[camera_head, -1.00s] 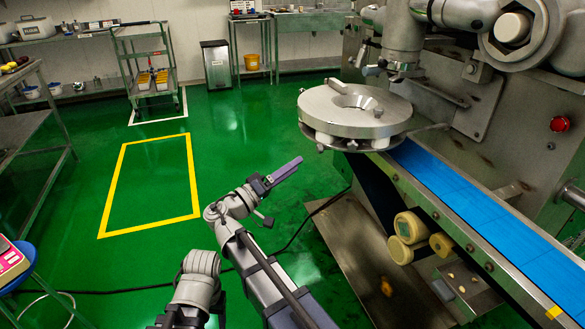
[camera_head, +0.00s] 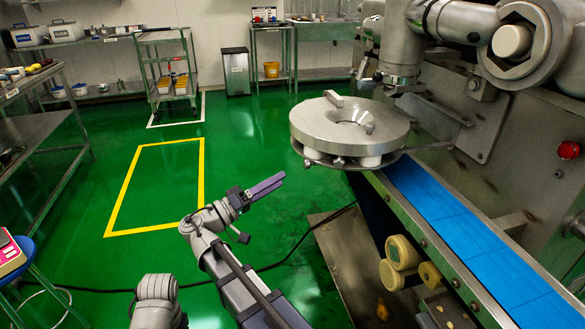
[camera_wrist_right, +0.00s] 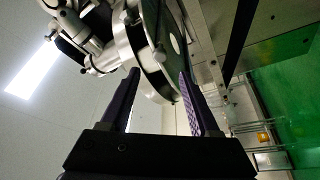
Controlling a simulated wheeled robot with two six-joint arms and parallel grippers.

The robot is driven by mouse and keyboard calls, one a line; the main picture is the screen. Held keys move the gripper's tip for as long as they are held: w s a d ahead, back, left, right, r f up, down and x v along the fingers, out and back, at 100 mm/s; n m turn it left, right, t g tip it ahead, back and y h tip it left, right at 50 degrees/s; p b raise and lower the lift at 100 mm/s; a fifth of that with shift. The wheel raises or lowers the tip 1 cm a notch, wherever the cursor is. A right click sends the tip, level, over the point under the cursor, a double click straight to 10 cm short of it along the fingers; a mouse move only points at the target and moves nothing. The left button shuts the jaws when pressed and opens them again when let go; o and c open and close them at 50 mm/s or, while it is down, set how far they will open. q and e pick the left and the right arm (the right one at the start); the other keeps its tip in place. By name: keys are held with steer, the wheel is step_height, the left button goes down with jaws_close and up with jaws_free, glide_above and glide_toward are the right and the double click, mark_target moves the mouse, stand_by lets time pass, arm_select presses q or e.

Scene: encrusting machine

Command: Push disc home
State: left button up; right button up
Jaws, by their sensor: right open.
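A thick round steel disc (camera_head: 350,125) with a central opening sits under the machine's head at the upper middle of the head view. A thinner plate (camera_head: 318,157) and a white part (camera_head: 368,161) show beneath it. My right gripper (camera_head: 268,186) is lower left of the disc, apart from it. In the right wrist view, my right gripper (camera_wrist_right: 160,85) is open and empty, its two dark fingers spread. The disc's edge (camera_wrist_right: 152,55) shows beyond and between the fingertips. My left gripper is not in view.
A blue conveyor belt (camera_head: 455,230) slopes down to the right of the disc. Cream rollers (camera_head: 402,252) hang beside its frame. A metal platform (camera_head: 350,262) lies on the floor below. Green floor with a yellow outline (camera_head: 155,185) is clear at left. A wheeled cart (camera_head: 168,75) stands behind.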

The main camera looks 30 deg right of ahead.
mark_target(304, 165)
steer(key=shift+p+x, duration=0.85)
steer(key=shift+x, duration=3)
steer(key=shift+c, duration=0.2)
jaws_close()
steer(key=shift+s+d, duration=0.1)
